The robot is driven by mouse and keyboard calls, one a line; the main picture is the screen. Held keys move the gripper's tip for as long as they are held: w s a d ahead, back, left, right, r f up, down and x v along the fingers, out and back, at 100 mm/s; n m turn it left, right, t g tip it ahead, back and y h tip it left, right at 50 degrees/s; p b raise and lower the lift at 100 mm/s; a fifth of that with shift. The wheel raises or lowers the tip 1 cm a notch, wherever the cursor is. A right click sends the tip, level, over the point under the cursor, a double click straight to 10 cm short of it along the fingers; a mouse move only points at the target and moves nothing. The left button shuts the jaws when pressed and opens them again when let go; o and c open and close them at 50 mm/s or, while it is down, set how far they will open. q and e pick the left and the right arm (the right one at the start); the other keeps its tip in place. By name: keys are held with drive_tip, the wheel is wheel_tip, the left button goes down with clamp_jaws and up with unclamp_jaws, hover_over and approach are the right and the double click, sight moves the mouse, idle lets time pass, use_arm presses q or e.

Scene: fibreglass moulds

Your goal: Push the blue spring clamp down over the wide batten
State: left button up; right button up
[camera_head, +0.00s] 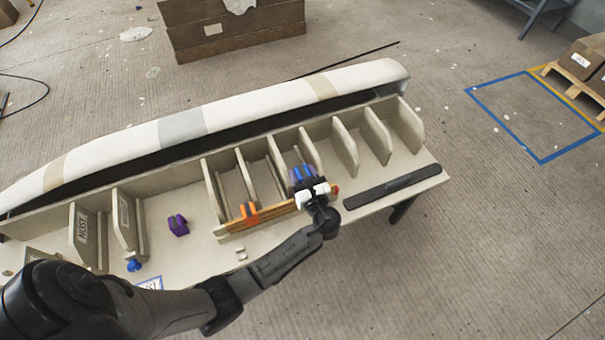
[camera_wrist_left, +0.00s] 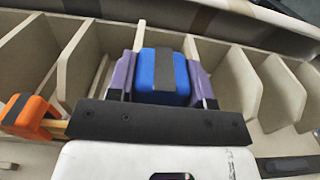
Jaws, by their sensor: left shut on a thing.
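The blue spring clamp (camera_wrist_left: 163,77), with a dark strip down its middle, is between the jaws of my left gripper (camera_head: 305,177). In the left wrist view, purple pieces flank it on both sides, and my gripper (camera_wrist_left: 163,92) is shut on it. The wooden batten (camera_head: 275,213) lies along the front of the ribs, and its end shows in the wrist view (camera_wrist_left: 57,127). The clamp is at the right part of the batten; whether it touches the batten is hidden by my gripper. An orange clamp (camera_head: 249,214) sits on the batten to the left. My right gripper is not in view.
Upright cream ribs (camera_head: 345,147) stand behind the batten along the long mould (camera_head: 180,127). A purple clamp (camera_head: 178,226) and another blue clamp (camera_head: 134,265) are on the bench to the left. A dark bar (camera_head: 392,187) lies to the right.

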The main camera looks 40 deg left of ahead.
use_arm(q)
drive_tip(key=shift+f+b, duration=2.45)
drive_tip(key=shift+b, duration=0.05)
wheel_tip(320, 180, down, 3)
drive_tip(key=shift+r+b, duration=0.1)
drive_tip(key=shift+b, duration=0.2)
drive_tip(key=shift+f+b, duration=0.55)
drive_tip(key=shift+f, duration=0.5)
drive_tip(key=shift+f, duration=0.1)
